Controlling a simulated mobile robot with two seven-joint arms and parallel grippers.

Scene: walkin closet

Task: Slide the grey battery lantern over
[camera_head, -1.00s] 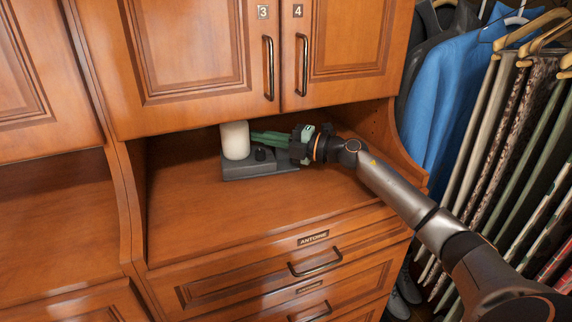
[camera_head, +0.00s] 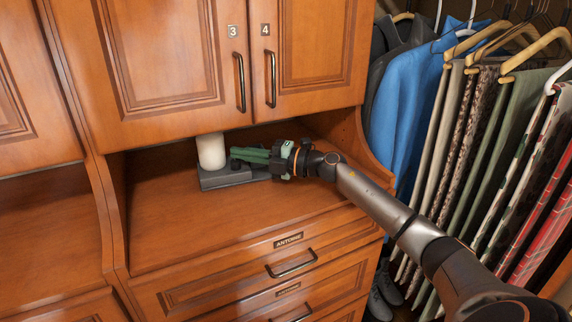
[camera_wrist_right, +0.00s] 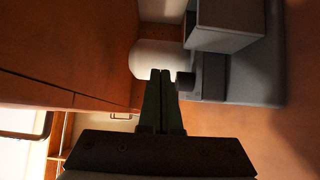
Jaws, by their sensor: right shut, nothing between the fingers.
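The grey battery lantern, a grey base (camera_head: 220,180) with a white cylinder (camera_head: 210,151) upright at its left, stands on the shelf under the upper cabinets. In the right wrist view its white cylinder (camera_wrist_right: 158,60) is behind my fingertips and its grey body (camera_wrist_right: 270,50) is to their right. My right gripper (camera_head: 236,153) is shut and empty, reaching in from the right over the base, with its green fingertips close beside the cylinder. In the wrist view the gripper (camera_wrist_right: 160,72) overlaps the cylinder; I cannot tell whether they touch. My left gripper is not in view.
The wooden shelf (camera_head: 180,225) is bare in front of the lantern. Cabinet doors (camera_head: 175,55) hang low above it. A curved side panel (camera_head: 350,145) closes the shelf at the right, with hanging clothes (camera_head: 410,95) beyond. Drawers (camera_head: 250,275) are below.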

